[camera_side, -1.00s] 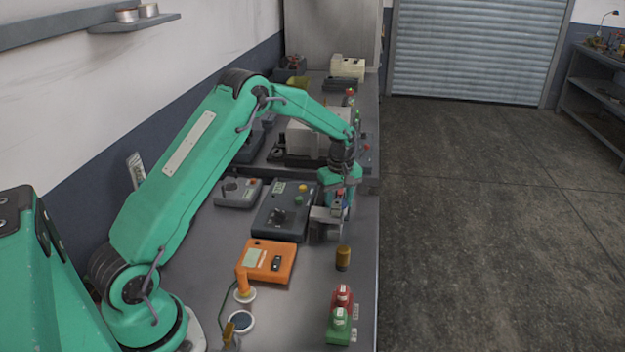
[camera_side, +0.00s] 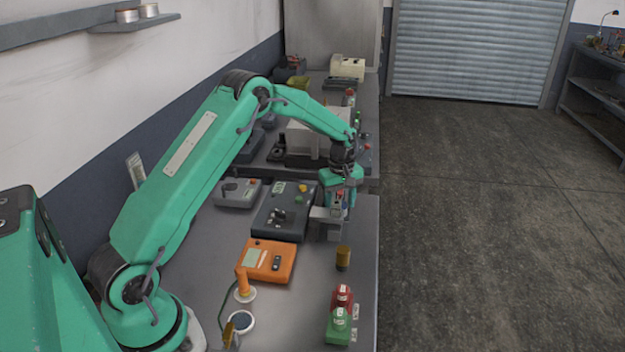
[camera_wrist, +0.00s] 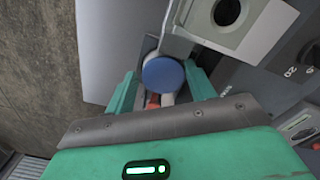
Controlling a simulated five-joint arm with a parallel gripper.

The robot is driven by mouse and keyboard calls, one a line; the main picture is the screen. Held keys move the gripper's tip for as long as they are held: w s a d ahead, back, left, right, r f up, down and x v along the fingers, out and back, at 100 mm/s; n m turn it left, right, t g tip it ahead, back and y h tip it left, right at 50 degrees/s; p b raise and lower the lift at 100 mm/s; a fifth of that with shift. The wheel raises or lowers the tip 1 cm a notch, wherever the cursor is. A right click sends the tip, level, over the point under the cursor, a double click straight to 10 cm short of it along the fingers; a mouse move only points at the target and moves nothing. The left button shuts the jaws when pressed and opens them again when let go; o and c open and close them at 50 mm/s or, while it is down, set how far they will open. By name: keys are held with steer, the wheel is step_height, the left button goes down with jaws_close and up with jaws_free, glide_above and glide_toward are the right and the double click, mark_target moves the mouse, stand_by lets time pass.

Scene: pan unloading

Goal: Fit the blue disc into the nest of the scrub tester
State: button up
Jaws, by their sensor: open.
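The blue disc (camera_wrist: 162,73) shows its round flat face in the wrist view, in the gap between the two fingers of my gripper (camera_wrist: 162,88). The jaws are open, with one green finger on each side of the disc. I cannot tell whether either finger touches it. A pale rounded part shows around the disc's edge, and a bent metal strip reaches it from above. In the side view my gripper (camera_side: 328,225) is low over the bench's right side, and the disc cannot be made out there. I cannot tell for sure which part is the scrub tester's nest.
A pale plate with a dark round opening (camera_wrist: 228,12) lies up and right of the disc. A dark control box (camera_side: 282,212) stands left of my gripper. An orange box (camera_side: 266,261), a brown cylinder (camera_side: 343,258) and red and green pieces (camera_side: 341,312) stand nearer the camera.

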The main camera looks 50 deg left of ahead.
steer(key=shift+s+a, duration=0.2)
steer(key=shift+s, duration=0.2)
steer(key=r, duration=0.7)
steer(key=shift+w+d, duration=0.15)
steer(key=shift+w, duration=0.2)
steer(key=shift+r, duration=0.45)
steer(key=shift+d, duration=0.1)
steer(key=shift+s+d+r, duration=0.15)
steer(key=shift+s+r, duration=0.05)
steer(key=shift+r, duration=0.2)
steer(key=s+d+r+m+t, duration=0.1)
steer(key=s+d+r+m, duration=0.3)
steer(key=s+r, duration=0.3)
steer(key=s+d+r+m+t, duration=0.2)
steer(key=s+d+r+m, duration=0.15)
steer(key=s+r, duration=0.35)
steer(key=s+d+m+t, duration=0.1)
steer(key=s+d+m, duration=0.2)
steer(key=s, duration=0.6)
steer(key=s+d+m+t, duration=0.1)
steer(key=s+d+m, duration=0.2)
steer(key=s, duration=0.6)
steer(key=shift+r+m, duration=0.25)
steer(key=shift+m, duration=0.6)
